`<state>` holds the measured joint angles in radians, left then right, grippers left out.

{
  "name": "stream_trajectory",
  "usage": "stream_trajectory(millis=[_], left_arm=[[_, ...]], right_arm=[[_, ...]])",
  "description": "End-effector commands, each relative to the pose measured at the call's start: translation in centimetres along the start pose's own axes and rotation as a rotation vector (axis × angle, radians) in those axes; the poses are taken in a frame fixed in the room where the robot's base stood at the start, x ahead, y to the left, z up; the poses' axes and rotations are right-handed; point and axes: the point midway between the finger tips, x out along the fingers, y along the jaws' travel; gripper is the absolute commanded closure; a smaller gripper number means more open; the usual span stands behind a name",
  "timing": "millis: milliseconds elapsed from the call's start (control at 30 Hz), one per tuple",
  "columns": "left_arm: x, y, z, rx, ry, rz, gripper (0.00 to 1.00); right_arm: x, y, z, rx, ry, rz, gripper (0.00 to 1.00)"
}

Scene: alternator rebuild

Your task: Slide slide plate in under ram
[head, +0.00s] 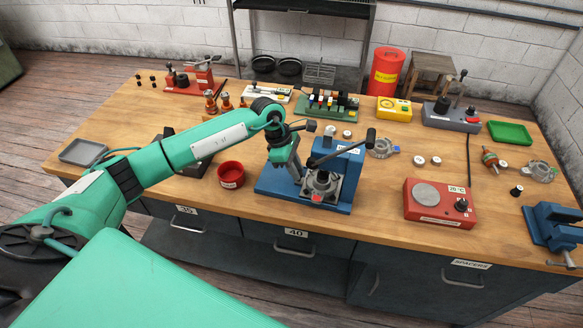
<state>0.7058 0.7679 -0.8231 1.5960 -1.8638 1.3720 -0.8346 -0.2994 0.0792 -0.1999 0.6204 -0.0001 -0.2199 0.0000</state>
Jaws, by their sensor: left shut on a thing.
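A blue press (346,170) stands at the front middle of the wooden bench, with a dark lever (345,150) on top. A grey metal slide plate (333,192) with a round part on it sits low at the front of the press. A small red spot shows at its front edge. My left gripper (299,180) reaches down from the left to the plate's left side and appears shut on the plate; the fingertips are small and partly hidden. The ram is hard to make out behind the lever and gripper. My right gripper is not in view.
A red bowl (231,175) stands left of the press. A red hot-plate box (440,203) stands to its right, and a blue vise (553,228) is at the far right. Small metal parts and fixtures line the back. Bare bench lies between press and red box.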

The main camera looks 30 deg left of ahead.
Motion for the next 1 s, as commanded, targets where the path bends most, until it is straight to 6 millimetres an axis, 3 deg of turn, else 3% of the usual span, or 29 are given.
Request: stream_trajectory(millis=[33, 67, 167, 567, 733, 1000], left_arm=[[0.1, -0.1, 0.3, 0.003, -0.006, -0.001, 1.0], [0.1, -0.1, 0.3, 0.003, -0.007, -0.001, 0.77], [0.1, -0.1, 0.3, 0.003, -0.006, -0.001, 0.57], [-0.6, 0.1, 0.1, 0.002, -0.004, 0.002, 0.57], [-3.4, 0.1, 0.0, 0.003, -0.002, 0.004, 0.57], [-9.6, 0.1, 0.1, 0.003, -0.003, 0.003, 0.57]], right_arm=[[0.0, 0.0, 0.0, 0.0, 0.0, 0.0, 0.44], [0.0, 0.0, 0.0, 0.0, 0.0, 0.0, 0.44], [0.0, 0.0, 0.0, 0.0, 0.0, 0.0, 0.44], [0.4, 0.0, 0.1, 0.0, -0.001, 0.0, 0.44], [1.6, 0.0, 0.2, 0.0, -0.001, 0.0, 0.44], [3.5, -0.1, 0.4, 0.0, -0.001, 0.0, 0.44]])
